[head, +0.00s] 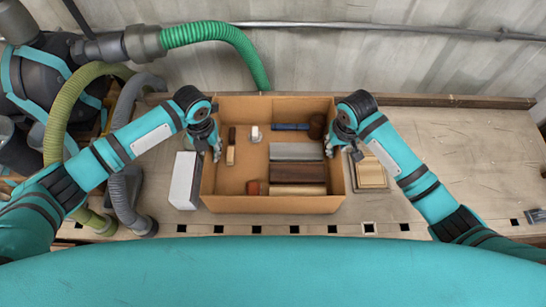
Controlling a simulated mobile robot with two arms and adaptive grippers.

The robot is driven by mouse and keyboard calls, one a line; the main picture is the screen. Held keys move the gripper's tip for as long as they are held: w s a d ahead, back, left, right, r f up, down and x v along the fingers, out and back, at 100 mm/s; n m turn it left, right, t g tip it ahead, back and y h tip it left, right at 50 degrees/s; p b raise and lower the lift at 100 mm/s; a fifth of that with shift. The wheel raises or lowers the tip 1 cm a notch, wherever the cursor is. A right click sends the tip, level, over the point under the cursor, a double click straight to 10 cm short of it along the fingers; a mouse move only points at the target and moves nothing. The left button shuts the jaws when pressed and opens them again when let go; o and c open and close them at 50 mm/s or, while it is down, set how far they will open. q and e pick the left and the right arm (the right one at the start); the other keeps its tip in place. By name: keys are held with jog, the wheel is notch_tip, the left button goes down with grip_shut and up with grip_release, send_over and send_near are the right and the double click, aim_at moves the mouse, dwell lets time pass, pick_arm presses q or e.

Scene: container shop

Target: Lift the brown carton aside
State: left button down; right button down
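The brown carton (270,205) is an open-topped box on the workbench, in the middle of the head view. Inside lie several items: a blue bar, a white piece, a brush-like tool, and grey and brown blocks. My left gripper (216,152) is at the carton's left wall, near its upper part. My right gripper (332,150) is at the right wall, opposite it. The fingers of both are small and partly hidden by the wrists, so I cannot tell whether they are open or touch the walls. The carton appears to rest flat on the bench.
A white block (185,181) stands close to the carton's left side. A wooden piece in a tray (372,175) lies just right of it. The workbench (460,150) is clear farther right. Green and grey hoses (125,150) crowd the left. A corrugated wall is behind.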

jog(key=shift+r+p, duration=1.9)
jog(key=shift+r, duration=0.35)
jog(key=shift+f, duration=0.15)
